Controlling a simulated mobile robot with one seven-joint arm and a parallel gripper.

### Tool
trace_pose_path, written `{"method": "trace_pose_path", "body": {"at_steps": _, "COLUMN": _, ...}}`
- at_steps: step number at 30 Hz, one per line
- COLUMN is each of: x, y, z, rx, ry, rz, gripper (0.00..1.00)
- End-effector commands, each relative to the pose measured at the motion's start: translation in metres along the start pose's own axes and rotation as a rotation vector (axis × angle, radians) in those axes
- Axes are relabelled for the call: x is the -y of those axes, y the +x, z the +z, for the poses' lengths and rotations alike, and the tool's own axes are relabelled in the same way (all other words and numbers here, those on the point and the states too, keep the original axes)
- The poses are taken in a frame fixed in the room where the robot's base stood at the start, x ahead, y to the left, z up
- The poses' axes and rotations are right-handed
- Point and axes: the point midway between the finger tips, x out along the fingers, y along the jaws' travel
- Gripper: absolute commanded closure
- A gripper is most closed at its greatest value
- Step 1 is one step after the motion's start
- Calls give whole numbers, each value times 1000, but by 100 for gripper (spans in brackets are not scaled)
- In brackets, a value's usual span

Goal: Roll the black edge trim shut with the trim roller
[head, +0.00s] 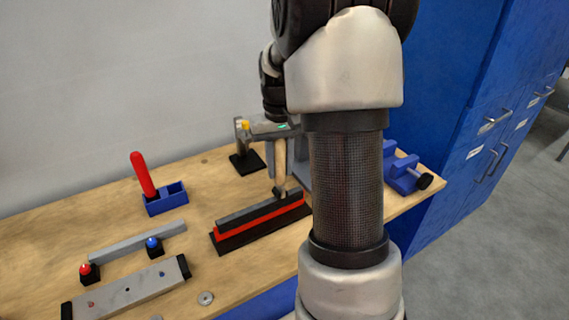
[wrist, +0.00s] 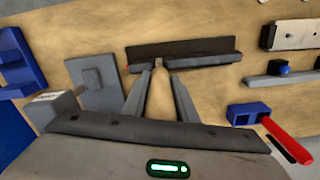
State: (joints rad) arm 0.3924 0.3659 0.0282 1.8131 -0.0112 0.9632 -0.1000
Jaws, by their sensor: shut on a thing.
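The black edge trim (head: 247,212) lies as a long strip above a red strip (head: 232,230) on a dark base. In the wrist view the trim (wrist: 205,47) runs across the top, with a little red below it. My gripper (head: 280,172) is shut on the wooden handle of the trim roller (head: 281,155), which points down. The handle also shows between the fingers in the wrist view (wrist: 160,98). The dark roller head is at the trim's right part; I cannot tell whether it touches. My arm hides what lies right of the trim in the head view.
A blue holder (head: 166,199) with a red-handled tool (head: 142,173) stands at left. A grey bar (head: 138,241), red and blue knobs, a metal plate (head: 127,290) and a washer (head: 205,298) lie in front. A blue vise (head: 402,172) is at right, near blue cabinets (head: 480,140).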

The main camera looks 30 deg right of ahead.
Motion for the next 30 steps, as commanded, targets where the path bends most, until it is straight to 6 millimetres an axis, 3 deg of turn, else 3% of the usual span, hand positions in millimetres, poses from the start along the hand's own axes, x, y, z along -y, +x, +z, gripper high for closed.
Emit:
{"method": "trace_pose_path", "body": {"at_steps": 16, "x": 5, "y": 1, "z": 1, "rx": -2, "ry": 1, "rz": 1, "gripper": 99}}
{"method": "trace_pose_path", "body": {"at_steps": 30, "x": 27, "y": 0, "z": 7, "rx": 0, "ry": -1, "rz": 0, "gripper": 99}}
